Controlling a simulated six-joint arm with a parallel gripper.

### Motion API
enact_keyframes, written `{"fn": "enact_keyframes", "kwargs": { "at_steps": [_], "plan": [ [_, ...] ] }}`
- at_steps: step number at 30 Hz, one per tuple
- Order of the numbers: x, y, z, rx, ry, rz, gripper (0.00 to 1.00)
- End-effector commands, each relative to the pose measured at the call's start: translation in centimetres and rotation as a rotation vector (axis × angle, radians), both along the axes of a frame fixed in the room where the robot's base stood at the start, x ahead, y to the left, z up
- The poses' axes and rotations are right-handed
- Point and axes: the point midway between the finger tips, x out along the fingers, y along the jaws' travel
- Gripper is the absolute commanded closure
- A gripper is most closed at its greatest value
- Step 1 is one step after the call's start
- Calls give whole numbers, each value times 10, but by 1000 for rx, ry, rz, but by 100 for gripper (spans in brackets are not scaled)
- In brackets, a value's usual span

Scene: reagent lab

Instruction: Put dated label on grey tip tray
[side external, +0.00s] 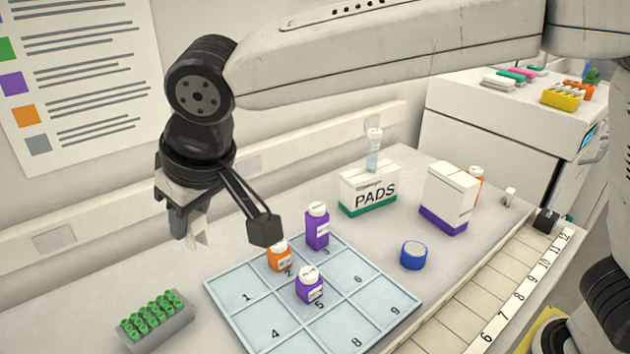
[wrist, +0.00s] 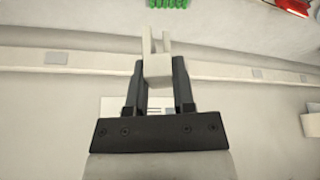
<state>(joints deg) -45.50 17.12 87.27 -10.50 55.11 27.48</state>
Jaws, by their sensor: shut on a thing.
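My gripper (side external: 190,232) hangs at the left, in the air above the bench. It is shut on a small white two-pronged piece, which I take to be the dated label (side external: 198,240); no date is readable on it. In the wrist view the label (wrist: 157,66) sits between my fingertips (wrist: 158,80), its prongs pointing away. The grey tip tray (side external: 178,332), filled with green-topped tips, stands on the bench at the lower left, below my gripper and apart from it. Its green tips (wrist: 168,4) show at the top edge of the wrist view.
A numbered grid mat (side external: 232,318) lies right of the tray. On it stand an orange bottle (side external: 279,258) and purple bottles (side external: 310,288), (side external: 317,228). A PADS box (side external: 368,190), a white-purple box (side external: 448,196) and a blue cap (side external: 413,256) stand farther right.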

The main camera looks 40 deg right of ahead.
Motion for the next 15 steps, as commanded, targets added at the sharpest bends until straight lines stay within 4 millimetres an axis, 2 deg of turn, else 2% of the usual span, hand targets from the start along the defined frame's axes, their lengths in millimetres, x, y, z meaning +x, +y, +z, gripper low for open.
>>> {"fn": "enact_keyframes", "kwargs": {
  "at_steps": [9, 15],
  "plan": [
    [0, -1, -67, -5, 4, -1, 100],
    [0, -1, -101, -2, 2, -2, 100]
  ]
}}
